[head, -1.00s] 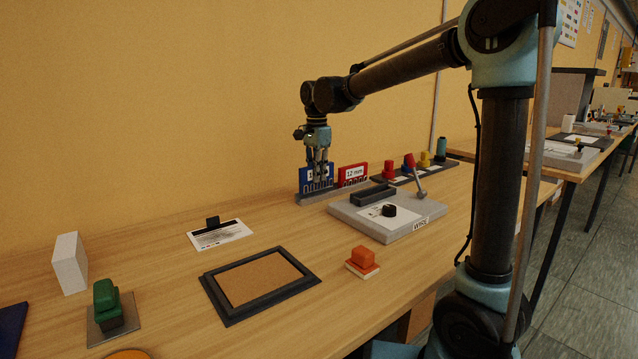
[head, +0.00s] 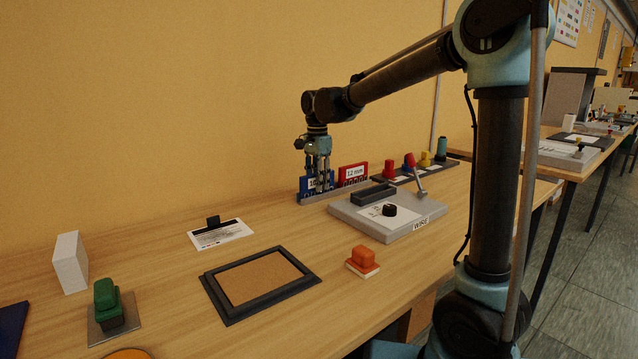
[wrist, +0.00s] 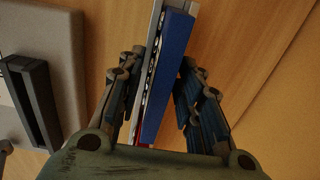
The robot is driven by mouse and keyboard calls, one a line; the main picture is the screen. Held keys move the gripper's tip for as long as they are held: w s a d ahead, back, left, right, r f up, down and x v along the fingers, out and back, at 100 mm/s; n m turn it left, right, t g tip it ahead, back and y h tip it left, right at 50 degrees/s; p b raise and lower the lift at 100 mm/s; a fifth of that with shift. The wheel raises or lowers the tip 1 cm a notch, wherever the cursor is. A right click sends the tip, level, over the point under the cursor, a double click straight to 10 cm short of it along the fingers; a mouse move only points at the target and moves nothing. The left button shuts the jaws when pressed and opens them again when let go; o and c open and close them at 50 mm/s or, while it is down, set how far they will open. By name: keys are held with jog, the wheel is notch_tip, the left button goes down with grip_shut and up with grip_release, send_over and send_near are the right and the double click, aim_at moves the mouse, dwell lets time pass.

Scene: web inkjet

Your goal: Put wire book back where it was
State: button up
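A blue block with a white label (head: 304,185) stands in a grey comb-like rack by the wall, left of a red block labelled "12 mm" (head: 353,170). My gripper (head: 317,186) points down over the blue block. In the wrist view my gripper (wrist: 164,52) has its fingers apart, one on each side of the blue block (wrist: 168,70), with gaps that show between fingers and block. A grey device (head: 385,215) with a "WIRE" label stands to the right. I cannot tell which thing is the wire book.
A dark frame with a cork-coloured inside (head: 208,284), an orange stamp-like piece (head: 362,259) and a clipped paper (head: 220,234) lie in front. A white block (head: 70,262) and green piece (head: 106,295) stand at left. The wall is close behind the rack.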

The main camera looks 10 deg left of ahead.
notch_tip(320, 180, up, 12)
jog(key=shift+r, duration=0.1)
dwell(0.5)
